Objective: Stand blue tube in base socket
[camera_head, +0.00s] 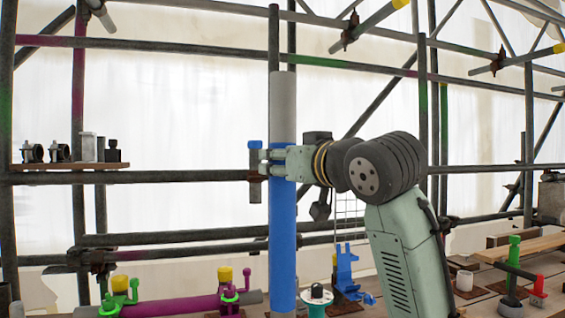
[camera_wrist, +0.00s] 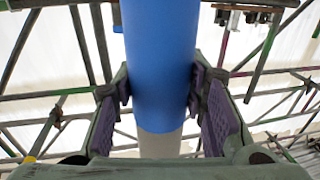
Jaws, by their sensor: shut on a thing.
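The blue tube (camera_head: 283,240) stands upright left of my arm in the head view, with a grey upper part (camera_head: 283,105) above its long blue length. My gripper (camera_head: 277,165) is shut on it close to where blue meets grey. In the wrist view the blue tube (camera_wrist: 158,65) lies between the two padded fingers of my gripper (camera_wrist: 163,105), and the grey part shows below it. The tube's lower end comes down to the bottom edge of the head view. I cannot make out the base socket, nor whether the tube's end touches anything.
A blue clamp (camera_head: 346,268) and a teal spool-like piece (camera_head: 316,297) stand right of the tube. A small shelf (camera_head: 70,166) holds several fittings. Scaffold poles cross behind. Green and red tools (camera_head: 513,270) stand at the right.

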